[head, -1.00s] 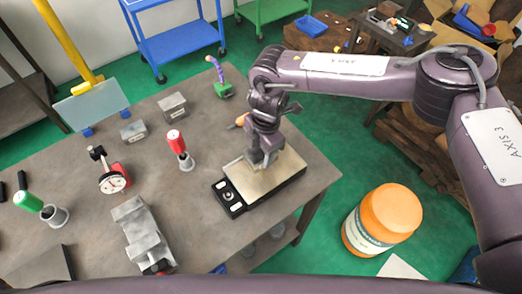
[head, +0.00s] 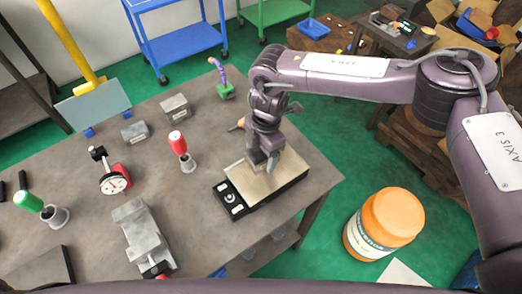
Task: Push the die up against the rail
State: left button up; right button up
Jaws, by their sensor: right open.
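My right gripper (head: 265,166) points down over the beige top of a black-edged plate (head: 282,184) on the workbench. Its jaws are open, with the fingertips at or just above the beige surface. I cannot make out the die or the rail for certain; the gripper hides part of the plate's far side. My left gripper is not in view.
On the grey workbench (head: 85,222) stand a red-handled tool (head: 178,143), a dial gauge (head: 114,183), a grey vise (head: 141,233), metal blocks (head: 174,106) and a green-based item with a purple arm (head: 225,91). An orange jar (head: 392,217) stands beyond the bench's right edge.

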jog(key=shift+r, duration=0.1)
jog(key=r+b, duration=0.1)
jog(key=r, duration=0.3)
jog(key=r+b, duration=0.1)
jog(key=r, duration=0.1)
jog(key=shift+w+d+r+b, duration=0.3)
jog(key=shift+d+r+b, duration=0.05)
jog(key=shift+r, duration=0.45)
